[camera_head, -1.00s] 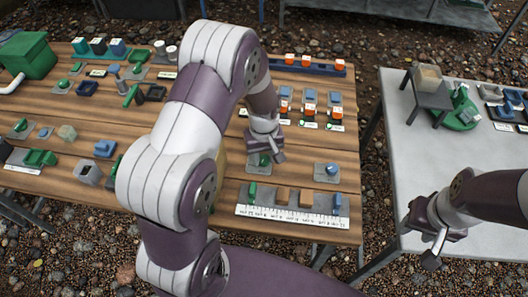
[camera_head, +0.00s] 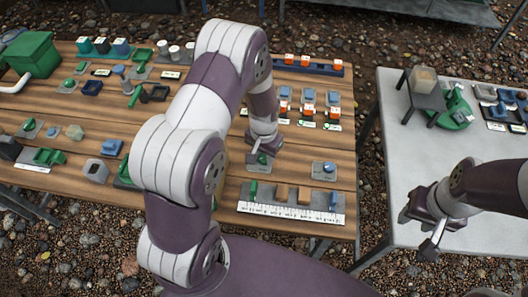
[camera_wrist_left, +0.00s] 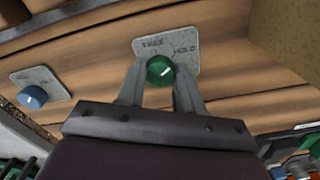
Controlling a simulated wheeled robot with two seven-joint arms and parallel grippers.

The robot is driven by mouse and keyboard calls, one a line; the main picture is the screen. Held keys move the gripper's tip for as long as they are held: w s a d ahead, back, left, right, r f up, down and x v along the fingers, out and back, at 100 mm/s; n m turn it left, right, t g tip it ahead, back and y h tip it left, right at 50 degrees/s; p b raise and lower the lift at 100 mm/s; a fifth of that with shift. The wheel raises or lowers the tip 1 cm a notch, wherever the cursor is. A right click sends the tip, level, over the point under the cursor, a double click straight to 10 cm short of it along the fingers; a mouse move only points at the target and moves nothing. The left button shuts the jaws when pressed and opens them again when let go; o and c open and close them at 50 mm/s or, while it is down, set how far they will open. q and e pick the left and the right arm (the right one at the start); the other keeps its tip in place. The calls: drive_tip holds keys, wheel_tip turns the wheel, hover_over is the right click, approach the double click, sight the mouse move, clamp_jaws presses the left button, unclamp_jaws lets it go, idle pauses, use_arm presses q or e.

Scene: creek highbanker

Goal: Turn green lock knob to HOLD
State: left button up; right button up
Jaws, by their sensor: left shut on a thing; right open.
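The green lock knob (camera_wrist_left: 160,70) sits on a grey plate (camera_wrist_left: 180,42) marked FREE and HOLD in the left wrist view. A white pointer line on the knob slants up and to the right, toward the HOLD side. My left gripper (camera_wrist_left: 160,82) has its fingers on both sides of the knob and is shut on it. In the head view the left gripper (camera_head: 262,152) is over the knob (camera_head: 262,159), which is partly hidden. My right gripper (camera_head: 432,240) is open and empty over the grey table's front edge.
A blue knob on its own plate (camera_wrist_left: 33,96) is beside the green one; it also shows in the head view (camera_head: 328,168). A white ruler strip (camera_head: 290,212) lies along the wooden table's front edge. Rows of small blocks stand behind.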

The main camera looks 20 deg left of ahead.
sight(262, 162)
use_arm(q)
drive_tip(key=shift+w+m, duration=0.1)
drive_tip(key=shift+m, duration=0.3)
drive_tip(key=o, duration=1)
drive_tip(key=shift+o, duration=0.2)
drive_tip(key=shift+r, duration=0.15)
wheel_tip(262, 162, up, 12)
drive_tip(key=p, duration=0.1)
drive_tip(key=shift+r, duration=0.2)
drive_tip(key=s+d+r+n+t+p, duration=0.1)
drive_tip(key=s+r+p, duration=0.4)
drive_tip(key=s+r, duration=0.5)
drive_tip(key=shift+s+d+r+n, duration=0.15)
drive_tip(key=shift+s+d+n, duration=0.25)
drive_tip(key=shift+s+n, duration=0.4)
